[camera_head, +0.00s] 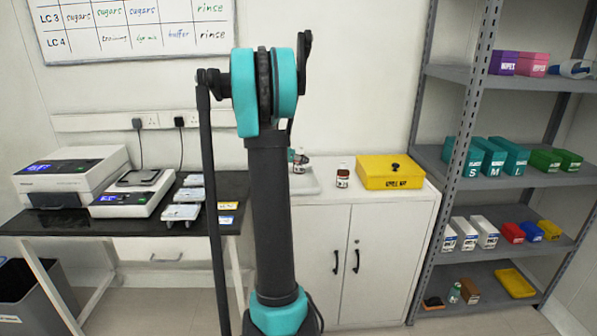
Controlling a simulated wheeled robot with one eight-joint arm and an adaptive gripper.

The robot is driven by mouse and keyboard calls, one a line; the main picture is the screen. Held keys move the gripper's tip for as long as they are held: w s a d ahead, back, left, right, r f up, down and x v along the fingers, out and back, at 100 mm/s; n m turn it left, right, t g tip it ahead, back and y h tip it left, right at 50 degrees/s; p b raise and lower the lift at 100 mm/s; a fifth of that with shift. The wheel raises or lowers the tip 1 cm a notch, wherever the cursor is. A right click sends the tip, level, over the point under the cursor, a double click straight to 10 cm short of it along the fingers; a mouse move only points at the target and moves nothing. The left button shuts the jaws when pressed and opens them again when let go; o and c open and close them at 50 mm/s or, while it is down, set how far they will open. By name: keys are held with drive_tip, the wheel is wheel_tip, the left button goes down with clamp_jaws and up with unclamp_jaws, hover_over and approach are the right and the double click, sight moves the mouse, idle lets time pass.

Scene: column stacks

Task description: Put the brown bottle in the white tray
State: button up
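A small brown bottle (343,177) with a pale label stands upright on the white cabinet top, just left of the yellow box. A pale, low tray (311,187) lies on the same top to its left, partly hidden behind my arm. Over the tray, at the right edge of my arm, a small teal and dark shape shows that looks like my gripper (299,158), with some reddish-brown by it. My arm hides most of it, so I cannot make out its fingers or whether it holds anything. The standing bottle is apart from it.
The yellow spill kit box (390,172) stands close right of the bottle. A grey shelf rack (510,178) with boxes is at the right. A dark bench (60,222) with instruments is at the left. The floor before the cabinet looks clear.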

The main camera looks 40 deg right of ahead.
drive_tip(key=shift+f, duration=2.55)
drive_tip(key=shift+f, duration=0.1)
drive_tip(key=o, duration=1.3)
drive_tip(key=v, duration=1.2)
drive_tip(key=s+a+f+n+y, duration=0.3)
drive_tip(key=s+a, duration=0.5)
drive_tip(key=a, duration=0.3)
drive_tip(key=s+a+f+n+y, duration=0.4)
drive_tip(key=s+a+f+n, duration=0.2)
drive_tip(key=s+a, duration=0.3)
drive_tip(key=s+a+f+n+y, duration=0.4)
drive_tip(key=s+a+f, duration=0.2)
drive_tip(key=s+a, duration=0.3)
drive_tip(key=a, duration=0.4)
drive_tip(key=shift+a+f+g, duration=0.3)
drive_tip(key=shift+a, duration=0.1)
